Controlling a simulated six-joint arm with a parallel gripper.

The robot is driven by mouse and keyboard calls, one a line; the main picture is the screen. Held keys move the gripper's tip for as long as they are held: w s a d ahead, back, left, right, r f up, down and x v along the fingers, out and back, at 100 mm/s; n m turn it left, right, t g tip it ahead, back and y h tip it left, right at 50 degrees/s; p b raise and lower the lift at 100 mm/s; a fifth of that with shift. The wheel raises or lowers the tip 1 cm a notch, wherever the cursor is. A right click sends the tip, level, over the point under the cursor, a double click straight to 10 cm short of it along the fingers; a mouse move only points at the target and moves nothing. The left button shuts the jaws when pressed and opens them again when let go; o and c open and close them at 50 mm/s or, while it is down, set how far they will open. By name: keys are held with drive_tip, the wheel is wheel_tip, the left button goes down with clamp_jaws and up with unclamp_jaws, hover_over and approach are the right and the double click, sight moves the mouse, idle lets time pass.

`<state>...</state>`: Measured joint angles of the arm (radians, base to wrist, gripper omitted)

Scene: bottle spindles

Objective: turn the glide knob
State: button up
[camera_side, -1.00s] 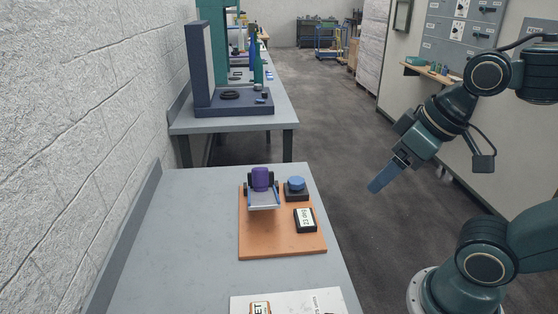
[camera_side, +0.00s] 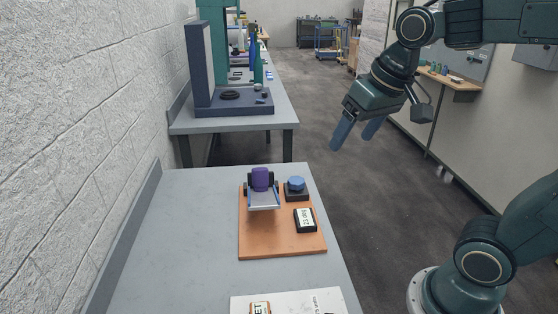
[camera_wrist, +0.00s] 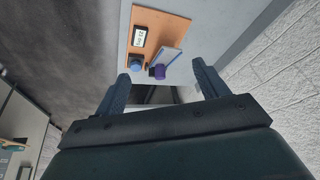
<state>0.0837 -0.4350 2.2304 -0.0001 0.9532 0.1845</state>
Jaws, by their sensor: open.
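A round blue knob (camera_side: 296,183) sits on a black base at the back right of an orange board (camera_side: 282,245). A purple cylinder (camera_side: 261,179) stands left of it, between black brackets behind a tilted pale plate (camera_side: 264,201). No marking shows which part is the glide knob. My gripper (camera_side: 353,142) is open and empty, in the air to the right of the table and well apart from the board. In the wrist view, the blue knob (camera_wrist: 136,62) and purple cylinder (camera_wrist: 158,71) appear beyond and between the open fingers (camera_wrist: 160,69).
A black box with a white readout (camera_side: 305,219) lies on the board before the knob. A white sheet or panel (camera_side: 285,304) is at the table's front. The grey table (camera_side: 190,230) is clear on the left, beside a wall. Another bench (camera_side: 235,122) stands behind.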

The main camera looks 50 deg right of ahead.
drive_tip(key=w+d+m+g, duration=0.1)
drive_tip(key=w+d+m, duration=0.25)
drive_tip(key=w, duration=0.55)
drive_tip(key=m+g, duration=0.4)
drive_tip(key=m, duration=0.5)
hover_over(296, 180)
wheel_tip(296, 180, down, 19)
wheel_tip(296, 180, down, 14)
drive_tip(key=shift+r, duration=0.15)
drive_tip(key=shift+c, duration=0.4)
